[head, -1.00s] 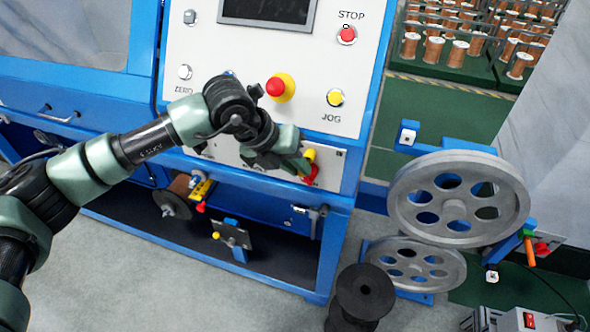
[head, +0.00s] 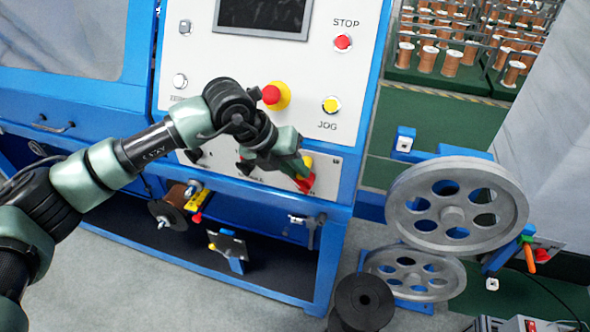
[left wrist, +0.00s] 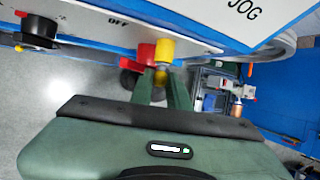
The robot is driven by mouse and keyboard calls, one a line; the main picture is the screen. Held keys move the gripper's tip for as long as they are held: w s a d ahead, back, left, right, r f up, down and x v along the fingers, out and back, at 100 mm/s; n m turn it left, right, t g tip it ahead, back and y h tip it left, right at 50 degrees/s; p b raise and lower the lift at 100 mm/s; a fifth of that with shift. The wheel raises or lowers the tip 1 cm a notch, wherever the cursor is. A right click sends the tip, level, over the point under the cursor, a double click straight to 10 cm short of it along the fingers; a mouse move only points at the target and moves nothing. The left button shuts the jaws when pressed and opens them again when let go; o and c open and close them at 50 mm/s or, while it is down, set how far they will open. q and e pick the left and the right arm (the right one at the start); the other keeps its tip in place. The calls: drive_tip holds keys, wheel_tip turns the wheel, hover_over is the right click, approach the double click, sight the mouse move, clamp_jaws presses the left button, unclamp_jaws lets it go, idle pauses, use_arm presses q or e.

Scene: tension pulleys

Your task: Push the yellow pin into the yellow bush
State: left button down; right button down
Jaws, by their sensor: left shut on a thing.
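My left gripper (head: 300,172) is at the lower right of the white control panel, its fingertips close to a yellow bush (head: 307,161) and a red part. In the left wrist view the yellow bush (left wrist: 165,50) stands out from the panel as a short cylinder. The red part (left wrist: 147,53) is right beside it. My left fingers (left wrist: 163,88) are shut on a small piece with a yellowish patch, which I take for the yellow pin (left wrist: 160,77). The fingers hide most of it. I cannot tell how far it sits in the bush. My right gripper is out of view.
Above the gripper are a red-and-yellow stop knob (head: 275,95) and a JOG button (head: 331,105). A black knob (left wrist: 38,30) is on the same panel strip. Grey pulley wheels (head: 456,204) stand right, and a black spool (head: 362,302) is on the floor.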

use_arm(q)
drive_tip(key=shift+w, duration=0.1)
drive_tip(key=shift+w+r, duration=0.2)
drive_tip(key=shift+r, duration=0.05)
idle(0.7)
drive_tip(key=c, duration=1.5)
unclamp_jaws()
drive_tip(key=shift+o, duration=1.1)
drive_tip(key=shift+w+d+f, duration=0.1)
drive_tip(key=shift+d+f, duration=0.05)
drive_tip(key=shift+f, duration=0.05)
drive_tip(key=shift+o, duration=1.1)
drive_tip(key=shift+f, duration=0.1)
drive_tip(key=a+r+p, duration=0.3)
drive_tip(key=r, duration=0.5)
drive_tip(key=shift+w+a+r, duration=0.2)
drive_tip(key=shift+w, duration=0.15)
